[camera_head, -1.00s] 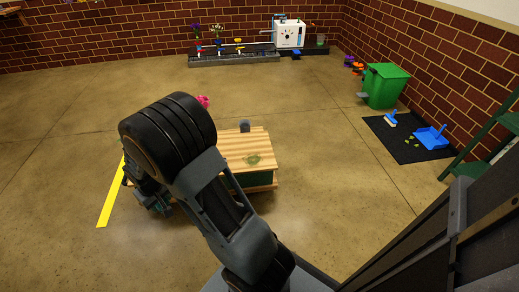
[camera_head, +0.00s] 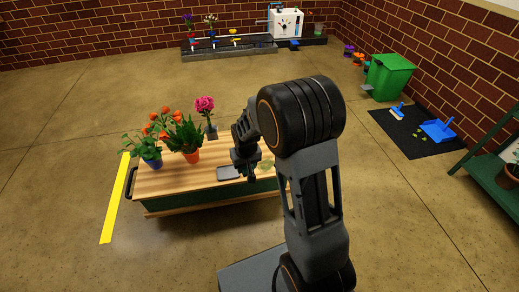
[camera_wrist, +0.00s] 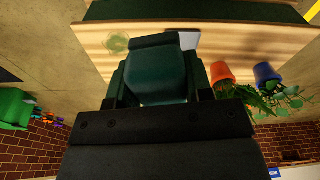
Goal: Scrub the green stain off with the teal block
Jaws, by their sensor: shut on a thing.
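My gripper (camera_head: 243,170) is over the wooden table (camera_head: 175,182). In the wrist view its fingers are shut on the dark teal block (camera_wrist: 158,78), which hangs between them. The block is mostly hidden by my arm in the head view. The green stain (camera_head: 266,164) is a pale green patch on the tabletop, just right of my gripper in the head view. It also shows in the wrist view (camera_wrist: 116,44), left of the block and apart from it in the picture. Whether the block touches the tabletop I cannot tell.
A grey tray (camera_head: 228,173) lies on the table beside my gripper. An orange-potted plant (camera_head: 191,155), a blue-potted plant (camera_head: 153,160) and a pink flower (camera_head: 205,104) in a grey vase stand to the left. A green bin (camera_head: 388,77) is far right.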

